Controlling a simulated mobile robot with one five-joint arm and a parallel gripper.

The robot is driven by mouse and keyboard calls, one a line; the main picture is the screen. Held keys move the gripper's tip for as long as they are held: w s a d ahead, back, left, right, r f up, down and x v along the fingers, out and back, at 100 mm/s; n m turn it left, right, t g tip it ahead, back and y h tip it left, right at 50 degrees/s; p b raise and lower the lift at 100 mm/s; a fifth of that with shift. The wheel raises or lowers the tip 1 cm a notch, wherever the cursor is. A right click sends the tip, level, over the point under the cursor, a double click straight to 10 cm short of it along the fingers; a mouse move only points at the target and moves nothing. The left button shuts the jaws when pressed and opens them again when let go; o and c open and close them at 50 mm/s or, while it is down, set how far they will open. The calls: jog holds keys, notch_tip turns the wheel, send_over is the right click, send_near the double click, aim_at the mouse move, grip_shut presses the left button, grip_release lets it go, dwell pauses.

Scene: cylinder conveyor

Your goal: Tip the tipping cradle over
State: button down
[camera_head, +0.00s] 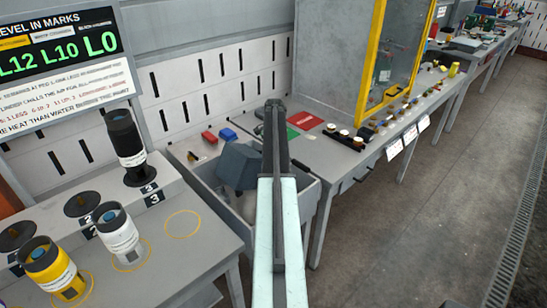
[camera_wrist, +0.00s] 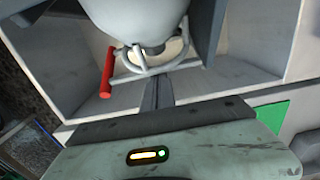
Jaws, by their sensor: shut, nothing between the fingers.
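The tipping cradle (camera_head: 239,165) appears in the head view as a dark grey, tilted block shape in an open grey bin, partly hidden by my arm. In the wrist view a pale grey rounded body (camera_wrist: 140,18) hangs between grey side parts, with a wire-like bar below it and a red handle (camera_wrist: 106,73) on the left. I take these for parts of the cradle. My gripper (camera_wrist: 158,85) is shut and empty, its fingers pointing at the bar. I cannot tell whether they touch it. In the head view my gripper (camera_head: 275,108) reaches over the bin's right side.
The bin (camera_head: 305,205) stands between two benches. On the left bench are a black cylinder (camera_head: 125,145), a white one (camera_head: 118,235) and a yellow one (camera_head: 50,268). A red mat (camera_head: 305,120) and a yellow-framed panel (camera_head: 371,60) are on the right. The floor at right is clear.

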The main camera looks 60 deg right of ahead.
jog(key=shift+r, duration=0.1)
jog(key=s+d+r+p, duration=0.1)
jog(key=d+r+p, duration=0.6)
jog(key=r+p, duration=0.5)
jog(key=shift+s, duration=0.4)
jog(key=shift+f, duration=0.1)
